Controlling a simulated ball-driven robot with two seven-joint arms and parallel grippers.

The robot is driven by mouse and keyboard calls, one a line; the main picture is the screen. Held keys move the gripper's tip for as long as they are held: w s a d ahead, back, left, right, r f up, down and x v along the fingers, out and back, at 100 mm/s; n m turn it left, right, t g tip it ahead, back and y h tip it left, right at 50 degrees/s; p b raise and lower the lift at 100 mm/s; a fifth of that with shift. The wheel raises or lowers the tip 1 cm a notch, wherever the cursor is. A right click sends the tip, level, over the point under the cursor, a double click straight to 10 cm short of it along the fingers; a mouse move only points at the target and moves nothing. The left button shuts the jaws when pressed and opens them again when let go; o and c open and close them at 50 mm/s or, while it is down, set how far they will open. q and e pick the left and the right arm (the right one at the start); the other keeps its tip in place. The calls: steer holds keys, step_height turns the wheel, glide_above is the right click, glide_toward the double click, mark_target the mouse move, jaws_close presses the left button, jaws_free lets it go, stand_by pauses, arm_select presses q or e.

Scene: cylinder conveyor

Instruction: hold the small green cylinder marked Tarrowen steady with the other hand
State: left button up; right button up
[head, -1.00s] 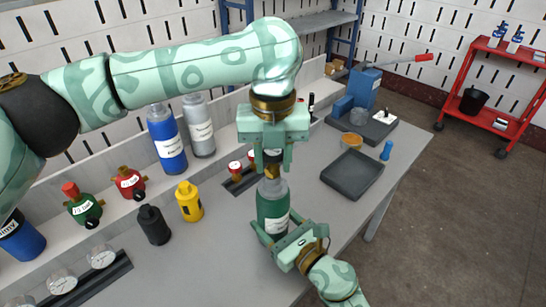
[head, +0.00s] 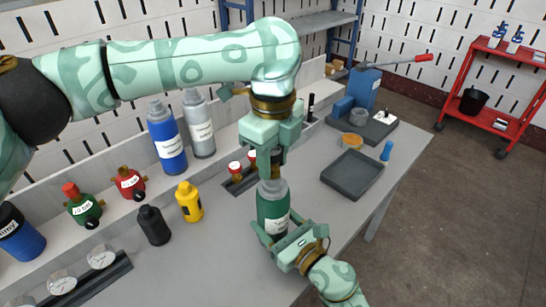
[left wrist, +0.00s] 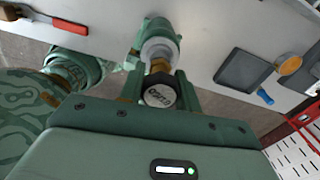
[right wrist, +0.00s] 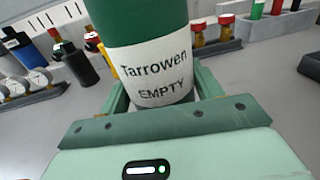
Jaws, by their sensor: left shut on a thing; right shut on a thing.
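The small green cylinder (head: 272,208) with a grey shoulder stands upright on the bench in the head view. Its white label reads "Tarrowen EMPTY" in the right wrist view (right wrist: 150,72). My right gripper (head: 276,222) is shut around the cylinder's body from the near side. My left gripper (head: 272,166) is directly above the cylinder, pointing down. In the left wrist view its fingers close on a black round piece with a white marked face (left wrist: 160,95), in line with the brass fitting (left wrist: 158,66) at the cylinder's top. The fingers mostly hide this piece in the head view.
Blue (head: 167,143) and grey (head: 200,128) cylinders stand at the back. Green (head: 83,207) and red (head: 129,184) regulators, black (head: 153,226) and yellow (head: 189,202) pieces, and a gauge rack (head: 85,280) are left. A dark tray (head: 352,176) is right. The bench's front middle is clear.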

arm_select(q)
steer(key=n, duration=0.6)
steer(key=o, duration=1.1)
steer(key=shift+r, duration=1.25)
steer(key=m, duration=0.4)
steer(key=shift+m, duration=1)
